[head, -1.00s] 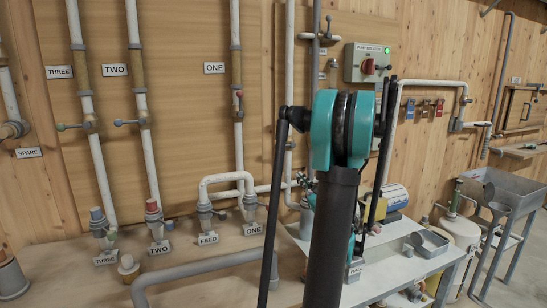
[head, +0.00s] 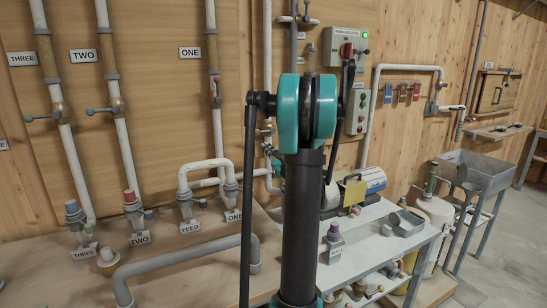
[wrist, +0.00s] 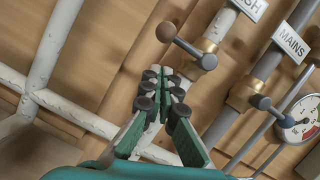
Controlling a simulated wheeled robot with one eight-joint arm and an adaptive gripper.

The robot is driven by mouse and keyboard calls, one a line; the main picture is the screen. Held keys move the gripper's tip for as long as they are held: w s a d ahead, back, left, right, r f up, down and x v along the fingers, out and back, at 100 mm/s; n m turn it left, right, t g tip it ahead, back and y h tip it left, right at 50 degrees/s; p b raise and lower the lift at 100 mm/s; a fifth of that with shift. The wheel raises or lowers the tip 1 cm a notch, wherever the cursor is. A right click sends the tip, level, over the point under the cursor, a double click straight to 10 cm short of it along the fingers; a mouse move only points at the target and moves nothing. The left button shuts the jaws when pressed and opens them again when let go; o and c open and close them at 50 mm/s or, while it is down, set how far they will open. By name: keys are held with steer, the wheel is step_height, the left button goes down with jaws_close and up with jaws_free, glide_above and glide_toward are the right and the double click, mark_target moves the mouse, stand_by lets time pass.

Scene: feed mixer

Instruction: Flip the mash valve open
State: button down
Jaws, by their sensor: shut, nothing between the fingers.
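My gripper (wrist: 163,76) has green fingers with dark round pads. Its fingertips are together and empty, below the brown knob and apart from it in the picture. In the head view my arm hides most of the pipes there, and I cannot make out the mash valve.
A neighbouring pipe with a MAINS sign (wrist: 291,42) has a blue-knobbed lever (wrist: 261,102) beside a round gauge (wrist: 299,122). White pipes (wrist: 75,112) run left of my gripper. In the head view a bench (head: 375,222) and a switch box with a red knob (head: 346,49) stand right.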

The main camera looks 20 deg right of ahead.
mark_target(265, 131)
steer(key=shift+w+a+r, duration=0.3)
steer(key=shift+r, duration=0.4)
steer(key=shift+w+a+r, duration=0.3)
steer(key=shift+r, duration=0.35)
